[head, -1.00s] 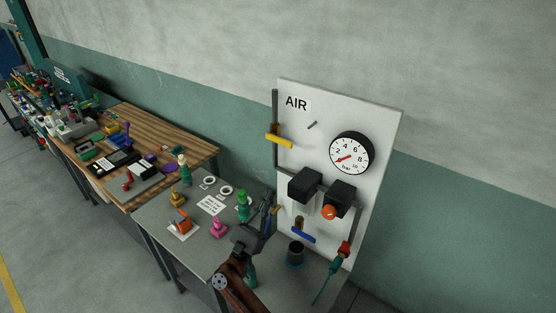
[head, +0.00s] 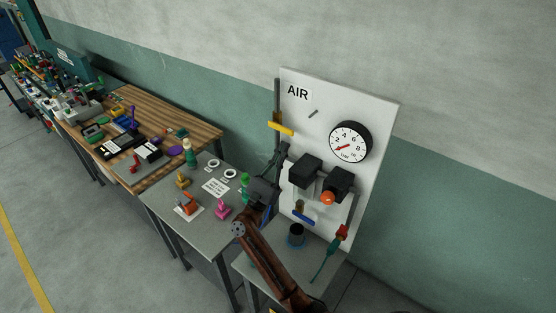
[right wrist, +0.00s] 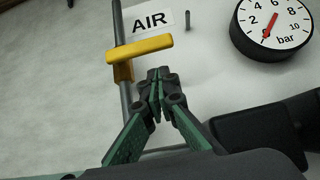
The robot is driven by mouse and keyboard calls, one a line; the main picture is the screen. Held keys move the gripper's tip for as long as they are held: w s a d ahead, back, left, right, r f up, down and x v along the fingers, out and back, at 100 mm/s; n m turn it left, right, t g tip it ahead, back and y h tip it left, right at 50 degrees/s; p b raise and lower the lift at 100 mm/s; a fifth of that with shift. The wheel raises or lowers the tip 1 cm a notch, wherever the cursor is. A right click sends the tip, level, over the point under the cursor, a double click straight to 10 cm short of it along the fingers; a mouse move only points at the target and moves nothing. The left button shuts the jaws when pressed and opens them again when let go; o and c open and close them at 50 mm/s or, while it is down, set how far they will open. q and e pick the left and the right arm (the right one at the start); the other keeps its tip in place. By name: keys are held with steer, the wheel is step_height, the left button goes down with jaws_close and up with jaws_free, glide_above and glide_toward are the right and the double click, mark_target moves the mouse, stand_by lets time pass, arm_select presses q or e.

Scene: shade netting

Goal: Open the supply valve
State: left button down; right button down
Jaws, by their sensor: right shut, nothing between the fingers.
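The supply valve's yellow lever (head: 281,129) sits on the grey vertical pipe at the left edge of the white AIR panel (head: 318,118). The lever lies crosswise to the pipe, and it also shows in the right wrist view (right wrist: 140,54). My right gripper (head: 283,149) is just below the lever, fingers pointing up. In the right wrist view, its fingertips (right wrist: 161,75) are together and empty, just under the lever's right part; I cannot tell whether they touch it. My left gripper is not in view.
The round gauge (head: 350,142) has its red needle near the low end. Black regulator blocks (head: 306,171) with an orange knob (head: 327,198) and a blue lever (head: 303,216) lie below. A dark cup (head: 296,234) and a grey bench (head: 165,209) with small items are nearby.

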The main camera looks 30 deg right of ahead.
mark_target(281, 128)
step_height(281, 128, up, 2)
steer(key=shift+r+p, duration=0.2)
steer(key=shift+p, duration=0.15)
